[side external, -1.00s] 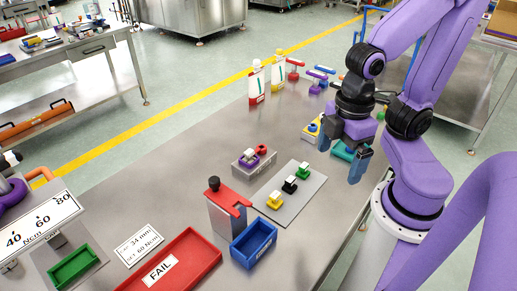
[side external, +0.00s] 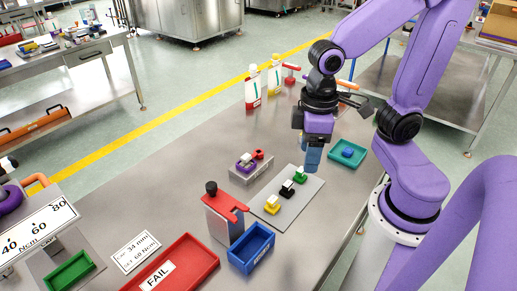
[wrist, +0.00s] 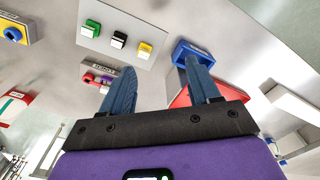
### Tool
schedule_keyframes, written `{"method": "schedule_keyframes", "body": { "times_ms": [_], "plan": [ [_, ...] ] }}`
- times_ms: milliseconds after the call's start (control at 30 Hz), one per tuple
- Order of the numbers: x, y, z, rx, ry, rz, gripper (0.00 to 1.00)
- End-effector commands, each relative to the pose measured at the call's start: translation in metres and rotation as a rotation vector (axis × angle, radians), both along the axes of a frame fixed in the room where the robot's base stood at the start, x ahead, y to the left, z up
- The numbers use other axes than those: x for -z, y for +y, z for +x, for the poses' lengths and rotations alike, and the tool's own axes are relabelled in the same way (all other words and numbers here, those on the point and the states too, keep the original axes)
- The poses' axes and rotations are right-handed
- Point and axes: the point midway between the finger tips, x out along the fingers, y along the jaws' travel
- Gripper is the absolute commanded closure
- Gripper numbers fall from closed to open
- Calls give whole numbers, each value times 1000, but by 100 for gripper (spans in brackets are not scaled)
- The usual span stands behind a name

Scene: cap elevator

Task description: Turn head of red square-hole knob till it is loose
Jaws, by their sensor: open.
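A small red knob (side external: 258,154) sits beside a purple piece (side external: 245,161) on a grey block (side external: 252,173) in the middle of the table. I cannot make out a square hole in it. In the wrist view the red knob (wrist: 88,77) shows small, beyond my left finger. My gripper (side external: 312,162) is above the table, right of the block and near the far end of the plate with coloured buttons. In the wrist view my gripper (wrist: 157,68) has its two blue fingers apart, with nothing between them.
A grey plate (side external: 300,203) carries green, black and yellow buttons. A red-topped stand (side external: 223,213), blue bin (side external: 251,247) and red FAIL tray (side external: 200,262) are nearer. Bottles (side external: 253,88) stand at the far edge.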

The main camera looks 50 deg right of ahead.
Motion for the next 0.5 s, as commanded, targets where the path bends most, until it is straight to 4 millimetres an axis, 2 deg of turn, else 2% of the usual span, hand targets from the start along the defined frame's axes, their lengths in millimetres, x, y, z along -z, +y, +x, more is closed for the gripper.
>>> {"method": "schedule_keyframes", "body": {
  "times_ms": [33, 267, 500],
  "plan": [
    [0, 1, 14, 101, 3, -2, 39],
    [2, -2, 73, 575, 11, -2, 39],
    [6, -20, 132, 1069, 18, 0, 39]
  ]
}}
